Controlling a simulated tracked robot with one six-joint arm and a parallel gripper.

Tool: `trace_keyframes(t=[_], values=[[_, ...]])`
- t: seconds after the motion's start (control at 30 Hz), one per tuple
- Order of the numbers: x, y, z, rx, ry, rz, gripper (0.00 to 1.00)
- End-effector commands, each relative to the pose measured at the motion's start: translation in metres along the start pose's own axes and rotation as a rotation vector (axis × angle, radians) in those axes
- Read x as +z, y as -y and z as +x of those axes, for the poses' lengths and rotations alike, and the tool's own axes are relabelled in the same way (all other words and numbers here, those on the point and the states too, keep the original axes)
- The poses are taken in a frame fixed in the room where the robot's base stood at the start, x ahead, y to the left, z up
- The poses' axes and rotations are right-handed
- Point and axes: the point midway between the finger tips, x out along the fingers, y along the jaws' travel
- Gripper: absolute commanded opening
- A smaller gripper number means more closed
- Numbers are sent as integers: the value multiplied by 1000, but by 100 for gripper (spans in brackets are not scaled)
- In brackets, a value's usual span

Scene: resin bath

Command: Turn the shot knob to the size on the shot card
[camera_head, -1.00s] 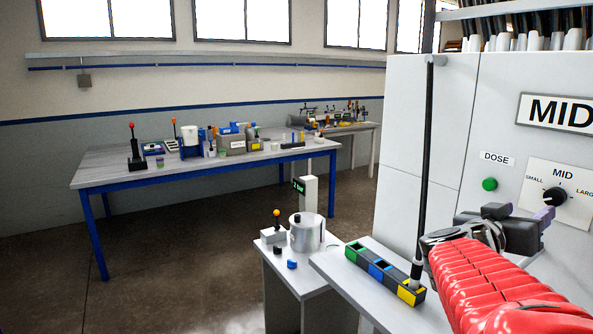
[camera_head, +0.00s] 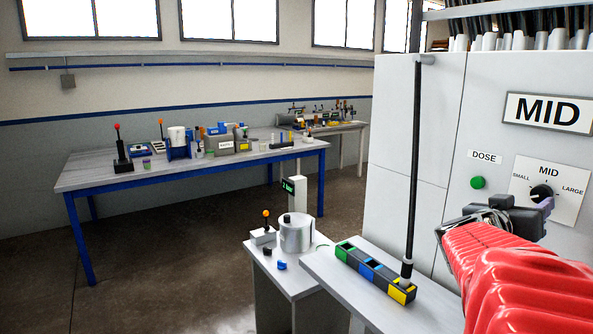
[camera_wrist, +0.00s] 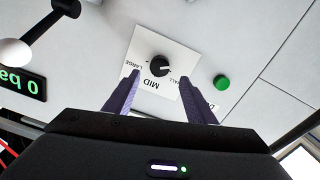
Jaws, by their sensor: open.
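The shot card (camera_head: 547,113), a white sign reading MID, is on the grey cabinet front at the right. Below it is the black round shot knob (camera_head: 541,192) on a white plate marked SMALL, MID and LARGE. In the wrist view my gripper (camera_wrist: 160,75) straddles the knob's line.
A green DOSE button (camera_head: 477,182) is left of the knob plate. A black upright rod (camera_head: 413,160) stands before the cabinet, by a colored block tray (camera_head: 375,272). A small stand holds a metal pot (camera_head: 296,235).

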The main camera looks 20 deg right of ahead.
Motion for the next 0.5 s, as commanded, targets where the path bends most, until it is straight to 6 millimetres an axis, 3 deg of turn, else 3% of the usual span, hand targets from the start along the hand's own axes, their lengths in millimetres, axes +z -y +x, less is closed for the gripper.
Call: trace_keyframes(t=[0.5], values=[[1, -1, 64, -8, -1, 0, 50]])
